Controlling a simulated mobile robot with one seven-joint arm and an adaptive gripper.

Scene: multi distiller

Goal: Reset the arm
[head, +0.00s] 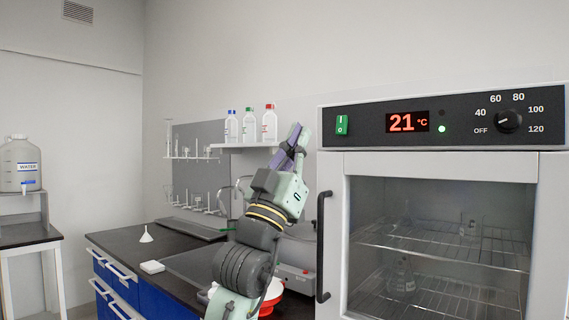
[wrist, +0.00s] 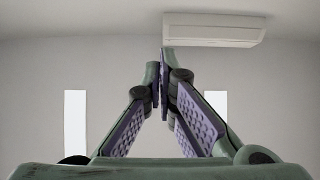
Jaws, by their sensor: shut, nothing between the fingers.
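My arm rises from the bottom middle of the head view, in front of the bench. My gripper (head: 298,133) is at its top end, pointing up, just left of the oven and close to the wall shelf in the picture. In the wrist view my gripper (wrist: 162,55) has its purple-padded fingers brought together at the tips, with nothing between them.
An oven (head: 335,230) with a glass door and a 21 °C display stands right of my arm. A dark bench (head: 185,238) carries a white funnel (head: 146,235) and a red-and-white vessel (head: 272,296). Bottles (head: 269,124) stand on the wall shelf. A water jug (head: 20,165) stands far left.

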